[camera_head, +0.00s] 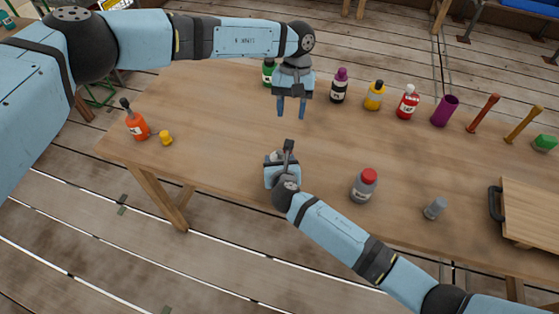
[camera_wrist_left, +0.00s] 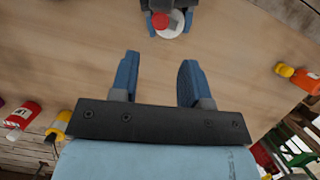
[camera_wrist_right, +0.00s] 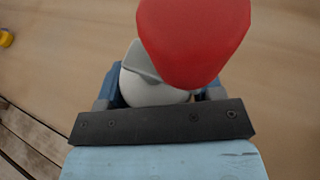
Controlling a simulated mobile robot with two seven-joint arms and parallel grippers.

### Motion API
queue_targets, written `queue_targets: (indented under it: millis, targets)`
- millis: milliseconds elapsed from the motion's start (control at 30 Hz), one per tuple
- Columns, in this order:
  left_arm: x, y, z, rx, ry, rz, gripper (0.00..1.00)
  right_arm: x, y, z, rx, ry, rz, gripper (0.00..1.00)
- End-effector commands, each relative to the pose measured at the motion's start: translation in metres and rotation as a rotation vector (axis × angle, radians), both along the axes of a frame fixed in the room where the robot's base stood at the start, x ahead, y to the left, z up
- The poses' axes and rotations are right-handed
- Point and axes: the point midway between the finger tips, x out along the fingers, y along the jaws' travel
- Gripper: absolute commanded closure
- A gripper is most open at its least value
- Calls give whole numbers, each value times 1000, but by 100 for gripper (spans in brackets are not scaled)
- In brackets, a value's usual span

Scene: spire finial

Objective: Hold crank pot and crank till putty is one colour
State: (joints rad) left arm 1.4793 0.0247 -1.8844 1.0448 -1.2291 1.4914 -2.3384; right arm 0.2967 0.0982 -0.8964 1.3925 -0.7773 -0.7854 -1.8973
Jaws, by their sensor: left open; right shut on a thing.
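The crank pot shows in the right wrist view as a pale grey-white round body (camera_wrist_right: 150,90) under a large red knob (camera_wrist_right: 195,40). My right gripper (camera_wrist_right: 163,97) is shut around the pot body. In the left wrist view the pot (camera_wrist_left: 172,32) with its red knob (camera_wrist_left: 162,20) sits between the right fingers. In the head view the pot is mostly hidden by my right gripper (camera_head: 279,158), near the table's front edge. My left gripper (camera_head: 291,113) is open and empty, behind the pot and apart from it. The putty is not visible.
The wooden table (camera_head: 220,130) is clear around both grippers. A grey red-capped bottle (camera_head: 362,188) stands right of my right gripper. An orange bottle (camera_head: 136,122) and a small yellow piece (camera_head: 165,138) are at the left. Several bottles, including a black one (camera_head: 339,90), line the back edge.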

Motion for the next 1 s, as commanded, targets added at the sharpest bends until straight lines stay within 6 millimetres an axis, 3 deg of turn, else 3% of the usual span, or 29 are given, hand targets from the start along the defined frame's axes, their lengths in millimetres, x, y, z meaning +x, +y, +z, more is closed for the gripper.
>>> queue_targets:
  millis: [267,433,700,1000]
  targets:
    - [0,0,0,0,0,0,60,0,0,0,0,0,0,66]
    - [-4,1,-6,-4,-17,-19,99,0,0,0,0,0,0,66]
    - [-15,2,-22,-59,-223,-119,100,0,0,0,0,0,0,66]
    - [-5,9,-7,-126,-489,-145,100,0,0,0,0,0,0,66]
